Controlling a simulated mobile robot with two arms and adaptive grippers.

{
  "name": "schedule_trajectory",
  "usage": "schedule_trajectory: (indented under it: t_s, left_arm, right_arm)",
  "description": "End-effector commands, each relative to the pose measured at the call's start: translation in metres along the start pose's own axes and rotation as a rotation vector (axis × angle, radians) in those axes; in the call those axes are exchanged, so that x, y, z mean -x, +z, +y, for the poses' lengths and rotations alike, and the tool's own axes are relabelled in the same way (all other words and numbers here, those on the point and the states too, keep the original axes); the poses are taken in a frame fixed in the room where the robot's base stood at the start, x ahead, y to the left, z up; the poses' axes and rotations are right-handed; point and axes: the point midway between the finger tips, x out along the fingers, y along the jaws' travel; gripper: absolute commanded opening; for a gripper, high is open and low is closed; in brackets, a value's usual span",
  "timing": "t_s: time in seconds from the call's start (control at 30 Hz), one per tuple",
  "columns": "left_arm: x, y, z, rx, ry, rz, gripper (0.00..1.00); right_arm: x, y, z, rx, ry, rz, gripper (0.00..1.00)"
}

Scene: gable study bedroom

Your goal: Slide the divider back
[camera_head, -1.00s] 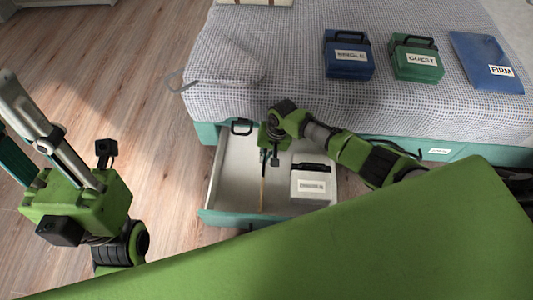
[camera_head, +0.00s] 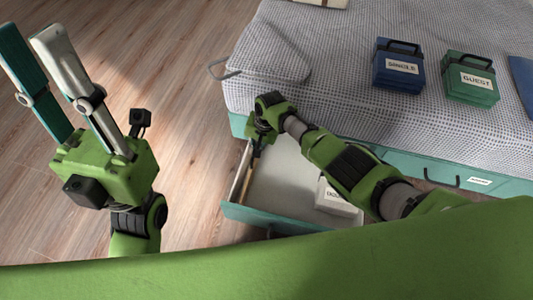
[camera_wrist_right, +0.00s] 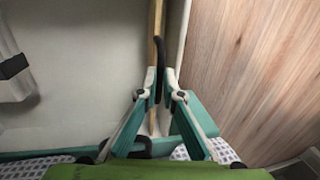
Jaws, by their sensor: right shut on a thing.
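The divider (camera_head: 247,178) is a thin wooden strip standing lengthwise in the open drawer (camera_head: 290,217), close to the drawer's left side wall. My right gripper (camera_head: 254,146) is at the divider's far part. In the right wrist view the divider (camera_wrist_right: 154,55) runs up from between the fingers of my right gripper (camera_wrist_right: 156,92), which is shut on it. A narrow gap shows there between the divider and the side wall (camera_wrist_right: 178,40). The fingers partly hide the grasped part. My left gripper (camera_head: 27,45) is open and empty, raised over the floor at the left.
A white case (camera_head: 335,198) lies in the drawer's right part, partly hidden by my arm. The bed (camera_head: 310,75) is above the drawer, with a blue case (camera_head: 398,72) and a green case (camera_head: 470,82) on it. Bare wooden floor (camera_head: 185,85) lies left of the drawer.

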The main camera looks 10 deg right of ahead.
Motion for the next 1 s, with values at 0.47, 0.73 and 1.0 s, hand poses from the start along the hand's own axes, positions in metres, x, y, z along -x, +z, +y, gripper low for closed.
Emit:
schedule_trajectory:
  t_s: [0.47,0.73,1.0]
  left_arm:
    - [-0.0011,0.0007,0.0006,0.000,0.004,0.006,0.26]
    - [-0.0011,0.0006,0.0007,0.000,0.004,0.007,0.26]
    - [0.0004,0.0020,0.0002,0.000,0.002,-0.001,0.26]
  right_arm:
    - [-0.0021,0.0007,-0.0033,0.002,0.003,-0.001,0.12]
    - [-0.0015,0.0002,-0.0035,0.001,0.003,-0.001,0.25]
    - [0.0041,-0.0002,-0.0041,0.001,0.001,-0.001,0.25]
